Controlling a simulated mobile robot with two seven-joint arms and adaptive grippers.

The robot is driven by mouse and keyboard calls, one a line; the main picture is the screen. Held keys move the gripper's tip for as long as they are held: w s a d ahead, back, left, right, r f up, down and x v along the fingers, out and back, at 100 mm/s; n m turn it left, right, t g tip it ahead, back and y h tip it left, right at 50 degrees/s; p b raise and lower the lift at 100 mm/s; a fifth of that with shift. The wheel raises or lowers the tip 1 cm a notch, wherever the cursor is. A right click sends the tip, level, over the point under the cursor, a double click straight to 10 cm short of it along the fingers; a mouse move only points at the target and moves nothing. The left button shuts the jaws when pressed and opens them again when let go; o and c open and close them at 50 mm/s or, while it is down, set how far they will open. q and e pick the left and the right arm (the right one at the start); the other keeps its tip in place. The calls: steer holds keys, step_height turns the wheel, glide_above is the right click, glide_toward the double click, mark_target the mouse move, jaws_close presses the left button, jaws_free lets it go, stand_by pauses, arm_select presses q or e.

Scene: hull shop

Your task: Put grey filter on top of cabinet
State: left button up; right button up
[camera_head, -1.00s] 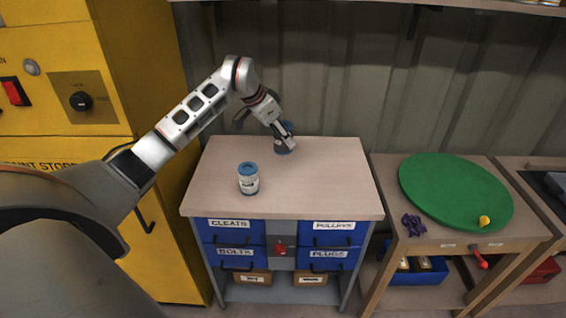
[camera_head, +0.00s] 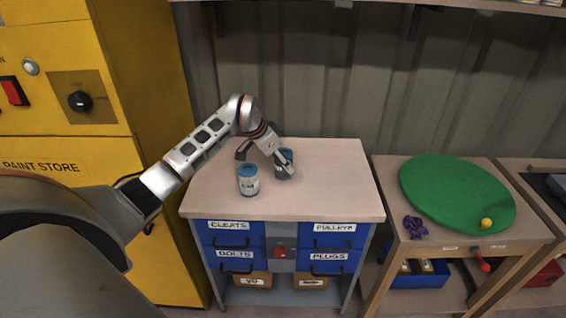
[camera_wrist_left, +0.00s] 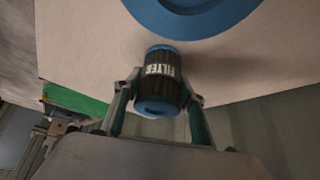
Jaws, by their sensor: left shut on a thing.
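The dark grey filter (camera_head: 280,171) with blue ends is in my left gripper (camera_head: 284,163), over the wooden top of the drawer cabinet (camera_head: 335,190). My right gripper is not in view.
The cabinet's right and front top is clear. A tall yellow paint store (camera_head: 60,145) stands at left. On the right, a wooden table (camera_head: 390,195) carries a green disc (camera_head: 450,190), a yellow ball (camera_head: 487,223) and a purple item (camera_head: 415,227). A corrugated wall is behind.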

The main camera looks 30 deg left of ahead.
arm_select(q)
steer(key=shift+f, duration=0.1)
steer(key=o, duration=1.2)
steer(key=shift+c, duration=0.2)
